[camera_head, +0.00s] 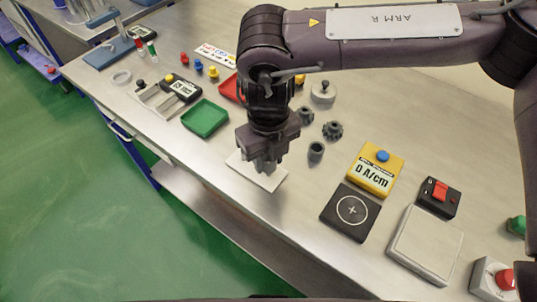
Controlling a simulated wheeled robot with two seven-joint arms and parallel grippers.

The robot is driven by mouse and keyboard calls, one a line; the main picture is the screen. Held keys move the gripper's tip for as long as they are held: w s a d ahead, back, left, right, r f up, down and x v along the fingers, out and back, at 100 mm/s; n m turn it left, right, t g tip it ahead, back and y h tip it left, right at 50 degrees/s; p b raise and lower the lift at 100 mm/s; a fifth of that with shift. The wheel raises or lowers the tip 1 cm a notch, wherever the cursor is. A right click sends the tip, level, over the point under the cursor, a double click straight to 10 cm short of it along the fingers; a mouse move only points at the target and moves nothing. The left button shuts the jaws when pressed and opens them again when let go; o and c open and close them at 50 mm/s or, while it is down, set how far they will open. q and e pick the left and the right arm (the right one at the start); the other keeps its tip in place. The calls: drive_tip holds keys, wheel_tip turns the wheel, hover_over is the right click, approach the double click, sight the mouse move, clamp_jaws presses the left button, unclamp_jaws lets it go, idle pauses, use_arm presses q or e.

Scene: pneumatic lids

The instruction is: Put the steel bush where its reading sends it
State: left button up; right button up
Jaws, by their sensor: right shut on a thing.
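My right gripper (265,168) points down over a thin white plate (275,183) near the table's front edge. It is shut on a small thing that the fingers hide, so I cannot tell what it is. A dark grey hollow cylinder (316,151), which may be a bush, stands to the right of the gripper. Behind it are a toothed grey part (332,130) and another grey part (306,116). A yellow meter (375,168) reads 0 A/cm. A black pad (350,211) with a ringed cross lies in front of the meter, bare. My left gripper is not in view.
A green tray (205,119) and a red tray (229,88) lie left of my arm. A light grey slab (426,245), a red-switch box (439,196) and a red-button box (494,280) stand at right. A knobbed round weight (323,92) stands behind.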

drive_tip(key=shift+f+b, duration=1.2)
drive_tip(key=shift+f, duration=0.45)
idle(0.5)
drive_tip(key=o, duration=1.6)
drive_tip(key=shift+o, duration=0.2)
drive_tip(key=shift+r, duration=0.1)
drive_tip(key=shift+r+p, duration=2.6)
drive_tip(key=shift+r, duration=0.9)
drive_tip(key=shift+f, duration=0.1)
